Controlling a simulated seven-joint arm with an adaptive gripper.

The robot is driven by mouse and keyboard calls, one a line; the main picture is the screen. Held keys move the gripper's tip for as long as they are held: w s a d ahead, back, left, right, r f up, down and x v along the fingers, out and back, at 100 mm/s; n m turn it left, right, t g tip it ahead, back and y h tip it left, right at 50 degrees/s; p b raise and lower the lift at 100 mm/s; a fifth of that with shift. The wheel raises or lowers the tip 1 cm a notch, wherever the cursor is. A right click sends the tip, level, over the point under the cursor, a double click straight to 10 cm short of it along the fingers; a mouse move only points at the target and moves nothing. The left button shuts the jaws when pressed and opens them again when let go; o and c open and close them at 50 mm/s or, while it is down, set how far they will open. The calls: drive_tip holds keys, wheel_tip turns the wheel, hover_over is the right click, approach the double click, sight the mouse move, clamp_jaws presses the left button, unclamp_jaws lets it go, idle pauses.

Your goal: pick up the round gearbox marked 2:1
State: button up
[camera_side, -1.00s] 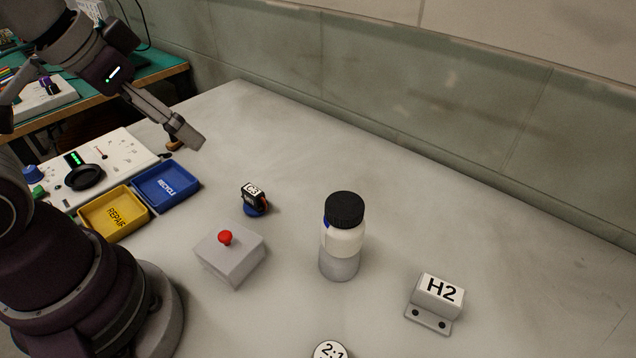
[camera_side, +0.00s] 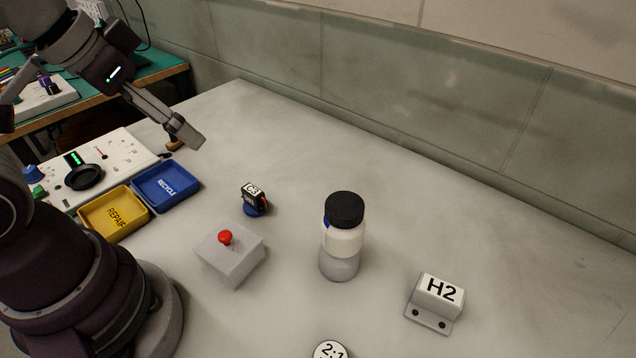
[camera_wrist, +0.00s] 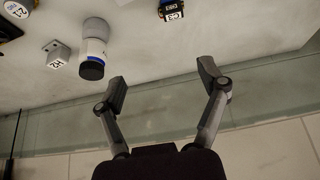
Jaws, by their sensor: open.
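The round gearbox marked 2:1 (camera_side: 330,350) sits at the bottom edge of the side view, partly cut off, its white labelled top facing up. In the wrist view the 2:1 gearbox (camera_wrist: 17,8) is at the top left corner. My gripper (camera_side: 188,140) is raised over the far left part of the bench in the side view, well away from the gearbox. In the wrist view my gripper (camera_wrist: 168,82) has its two fingers spread apart with nothing between them.
A bottle with a black cap (camera_side: 342,240) and the H2 block (camera_side: 436,300) stand near the gearbox. A grey box with a red button (camera_side: 232,258), a small C3 servo (camera_side: 254,200), a yellow REPAIR tray (camera_side: 90,222) and a blue RECYCLE tray (camera_side: 190,201) lie left. The right bench is clear.

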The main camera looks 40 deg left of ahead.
drive_tip(key=m+g+h, duration=0.4)
drive_tip(key=m+g, duration=0.2)
drive_tip(key=m, duration=1.3)
approach(327, 354)
drive_tip(key=shift+h, duration=0.3)
drive_tip(key=x, duration=0.5)
drive_tip(key=shift+d, duration=0.1)
drive_tip(key=x, duration=0.6)
drive_tip(key=shift+a+f, duration=0.1)
drive_tip(key=shift+a, duration=0.3)
drive_tip(key=c, duration=1.3)
